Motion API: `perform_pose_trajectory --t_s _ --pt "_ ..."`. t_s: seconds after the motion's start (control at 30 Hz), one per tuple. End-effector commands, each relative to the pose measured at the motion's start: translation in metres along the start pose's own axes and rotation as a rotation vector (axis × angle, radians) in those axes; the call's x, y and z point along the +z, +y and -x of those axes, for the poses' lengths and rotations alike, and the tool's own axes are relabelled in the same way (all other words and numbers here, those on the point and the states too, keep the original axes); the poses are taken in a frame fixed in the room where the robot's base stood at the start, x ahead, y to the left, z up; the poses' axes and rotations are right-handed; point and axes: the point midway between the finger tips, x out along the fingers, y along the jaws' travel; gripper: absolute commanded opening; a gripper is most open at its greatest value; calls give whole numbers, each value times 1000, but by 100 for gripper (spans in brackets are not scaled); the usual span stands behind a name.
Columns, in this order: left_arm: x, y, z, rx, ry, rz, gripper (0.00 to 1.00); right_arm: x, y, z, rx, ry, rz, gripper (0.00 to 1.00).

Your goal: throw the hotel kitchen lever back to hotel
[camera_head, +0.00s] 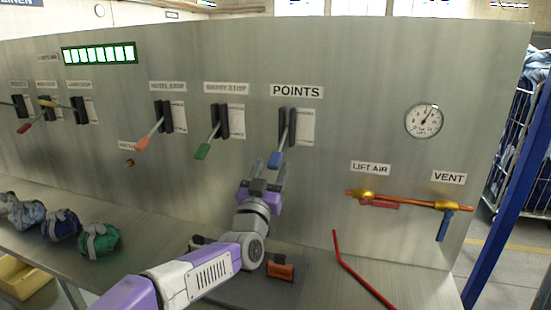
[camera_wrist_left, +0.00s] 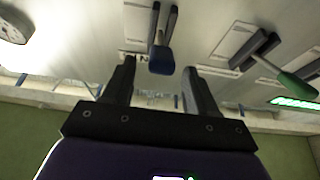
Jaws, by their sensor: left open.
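The blue-handled lever (camera_head: 276,159) under the POINTS label hangs down from its dark slotted mount on the steel panel. A small plate beside it has print too small to read, so I cannot confirm which lever is the hotel kitchen one. My left gripper (camera_head: 266,176) is open and empty just below the blue handle, fingers towards the panel. In the left wrist view the blue handle (camera_wrist_left: 161,60) shows beyond and roughly between the open fingers (camera_wrist_left: 158,85), with no clear contact. My right gripper is out of view.
A green-handled lever (camera_head: 203,151) and an orange-handled lever (camera_head: 143,143) stand to the left. Further right are a gauge (camera_head: 424,120) and a copper pipe (camera_head: 410,203) with valve handles. A red bent rod (camera_head: 355,272) and bundled bags (camera_head: 99,240) lie on the ledge.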

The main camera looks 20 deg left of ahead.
Motion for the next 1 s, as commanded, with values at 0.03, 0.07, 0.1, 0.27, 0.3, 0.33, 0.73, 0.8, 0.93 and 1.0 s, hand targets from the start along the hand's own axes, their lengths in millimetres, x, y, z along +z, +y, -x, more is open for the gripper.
perform_pose_trajectory --t_s 0.03,0.07,0.1,0.27,0.3,0.33,0.73,0.8,0.93,1.0 --pt "0 0 -8 0 -1 0 57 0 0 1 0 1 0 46" --pt "1 0 -12 0 -1 -1 57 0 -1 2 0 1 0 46" --pt "0 0 -17 -1 0 -1 57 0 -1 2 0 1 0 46" --pt "0 0 -31 0 -1 -1 57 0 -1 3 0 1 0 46" --pt "1 0 -33 0 -1 -1 57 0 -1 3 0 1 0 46" --pt "1 0 -34 0 -1 -1 57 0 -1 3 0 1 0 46" --pt "0 0 -37 0 -1 0 48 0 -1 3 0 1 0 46" --pt "0 0 -37 0 -1 0 38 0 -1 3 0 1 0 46" --pt "0 0 -37 0 -1 0 18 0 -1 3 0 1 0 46" --pt "0 0 -37 0 -1 0 7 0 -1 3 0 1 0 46"
